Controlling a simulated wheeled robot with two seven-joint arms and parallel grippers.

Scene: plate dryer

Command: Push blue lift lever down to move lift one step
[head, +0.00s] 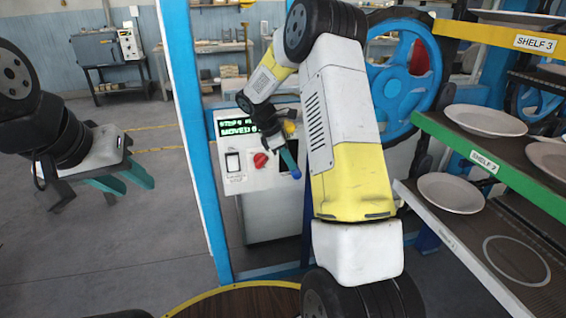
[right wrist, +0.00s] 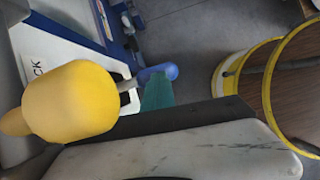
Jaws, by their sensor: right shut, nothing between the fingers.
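The blue lift lever, with its rounded blue knob (head: 296,174), sticks out from the front of the white control panel (head: 236,178) in the head view. In the right wrist view the blue knob (right wrist: 171,71) sits on a short grey shaft. My right gripper (head: 286,150) is shut and empty at the lever. Its teal fingertip (right wrist: 157,92) shows right beside the knob and overlaps it in the picture; I cannot tell whether they touch. My left gripper (head: 132,186) is open and empty, far left of the panel.
A yellow knob (head: 290,128) is just above the lever; it looms large in the right wrist view (right wrist: 70,100). The panel has a red knob (head: 260,160), a switch (head: 233,162) and a lit green display (head: 243,125). Shelves with white plates (head: 450,192) stand right.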

